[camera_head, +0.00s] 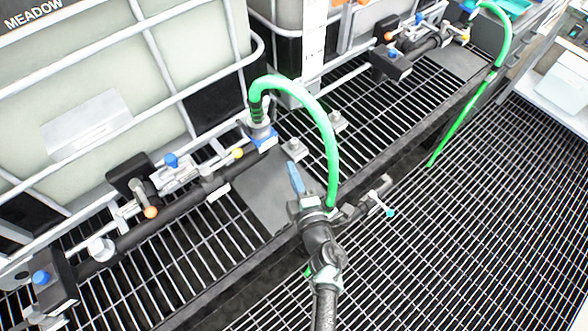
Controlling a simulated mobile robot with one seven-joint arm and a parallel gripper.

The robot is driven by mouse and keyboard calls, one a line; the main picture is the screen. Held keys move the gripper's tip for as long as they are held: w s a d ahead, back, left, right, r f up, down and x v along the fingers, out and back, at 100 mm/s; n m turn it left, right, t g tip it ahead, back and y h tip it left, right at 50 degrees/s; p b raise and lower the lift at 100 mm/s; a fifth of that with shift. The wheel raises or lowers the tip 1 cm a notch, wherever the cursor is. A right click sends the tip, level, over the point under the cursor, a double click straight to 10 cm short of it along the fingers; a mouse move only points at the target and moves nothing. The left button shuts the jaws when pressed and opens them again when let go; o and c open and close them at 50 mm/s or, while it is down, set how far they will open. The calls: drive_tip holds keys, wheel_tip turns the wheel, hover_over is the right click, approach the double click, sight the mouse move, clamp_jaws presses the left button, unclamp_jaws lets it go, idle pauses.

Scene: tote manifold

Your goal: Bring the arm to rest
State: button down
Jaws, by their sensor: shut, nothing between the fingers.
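At the centre, a green hose (318,108) arches from a blue-based coupling (262,137) at the tote manifold.
A large caged tote (205,60) fills the upper left. A black manifold pipe (150,222) with several valves runs along its foot. A second green hose (505,35) hangs at upper right. Grating (480,240) at lower right is clear. A pale bench (562,85) stands far right.

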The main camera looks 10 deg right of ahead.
drive_tip(key=shift+w+f, duration=0.1)
idle(0.3)
drive_tip(key=shift+d, duration=0.1)
drive_tip(key=w+d+r+m+t+h, duration=0.15)
drive_tip(key=r+m, duration=0.25)
drive_tip(key=r, duration=0.9)
drive_tip(key=w+d+r+m+t+h, duration=0.1)
drive_tip(key=w+r+m+t+h, duration=0.2)
drive_tip(key=r, duration=1)
drive_tip(key=w+d+r+m+t+h, duration=0.15)
drive_tip(key=r+m, duration=0.25)
drive_tip(key=r, duration=0.9)
drive_tip(key=s+a+r+m+t+h+b, duration=0.1)
drive_tip(key=s+a+r+m, duration=0.2)
drive_tip(key=r, duration=0.5)
drive_tip(key=s+a+r+m+t+h, duration=0.1)
drive_tip(key=s+a+r+m+t, duration=0.2)
drive_tip(key=r, duration=0.6)
drive_tip(key=s+a+r+y, duration=0.2)
drive_tip(key=s+r+y, duration=0.1)
drive_tip(key=s+r, duration=0.2)
drive_tip(key=s+a+r+t+y, duration=0.1)
drive_tip(key=s+a+r+y, duration=0.2)
drive_tip(key=s+r, duration=0.2)
drive_tip(key=s, duration=0.3)
drive_tip(key=shift+a+m+b, duration=0.35)
drive_tip(key=shift+m+b, duration=0.05)
